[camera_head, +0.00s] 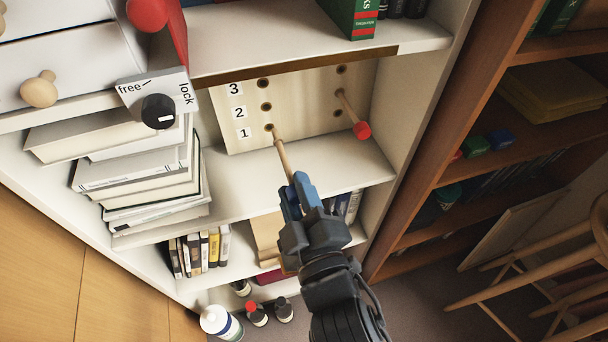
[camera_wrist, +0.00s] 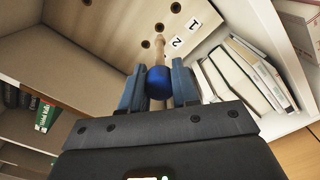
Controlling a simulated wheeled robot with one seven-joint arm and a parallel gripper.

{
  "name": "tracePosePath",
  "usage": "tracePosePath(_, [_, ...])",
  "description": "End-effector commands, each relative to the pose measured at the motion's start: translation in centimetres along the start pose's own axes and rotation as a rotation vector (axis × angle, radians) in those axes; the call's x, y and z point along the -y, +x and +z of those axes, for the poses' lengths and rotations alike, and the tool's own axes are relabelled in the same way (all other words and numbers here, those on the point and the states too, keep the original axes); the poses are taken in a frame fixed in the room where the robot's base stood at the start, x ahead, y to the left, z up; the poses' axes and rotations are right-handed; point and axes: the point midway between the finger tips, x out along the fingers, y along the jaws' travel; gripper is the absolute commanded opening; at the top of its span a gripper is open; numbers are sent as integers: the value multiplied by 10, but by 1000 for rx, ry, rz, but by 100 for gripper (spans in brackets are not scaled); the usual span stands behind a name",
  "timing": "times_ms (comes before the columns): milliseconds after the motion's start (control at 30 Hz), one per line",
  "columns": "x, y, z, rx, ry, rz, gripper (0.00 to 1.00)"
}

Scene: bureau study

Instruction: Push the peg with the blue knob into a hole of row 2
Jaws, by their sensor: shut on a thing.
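The pale peg board (camera_head: 305,105) stands at the back of a shelf, with holes in two columns and row labels 1, 2 and 3 down its left side. My gripper (camera_head: 297,190) is shut on the peg with the blue knob (camera_wrist: 158,85), in front of the left column. The wooden shaft (camera_head: 283,155) points at the board. In the head view its tip overlaps the left row 1 hole. In the wrist view the tip lies just beside the row 2 hole (camera_wrist: 159,28), which shows open. The tip seems short of the board; the exact gap is unclear.
A peg with a red knob (camera_head: 361,130) sticks out of the right column, seemingly in row 2. Stacked books (camera_head: 150,170) stand left of the board. A free/lock plate (camera_head: 180,90) with a black knob is at upper left. A shelf edge (camera_head: 300,67) runs above the board.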

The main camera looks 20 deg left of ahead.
Motion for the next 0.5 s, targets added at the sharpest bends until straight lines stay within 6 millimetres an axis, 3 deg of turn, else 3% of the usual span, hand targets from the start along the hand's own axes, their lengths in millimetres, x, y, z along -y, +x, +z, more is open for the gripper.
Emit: tracePosePath(500, [0, 32, -1, -1, 1, 0, 0])
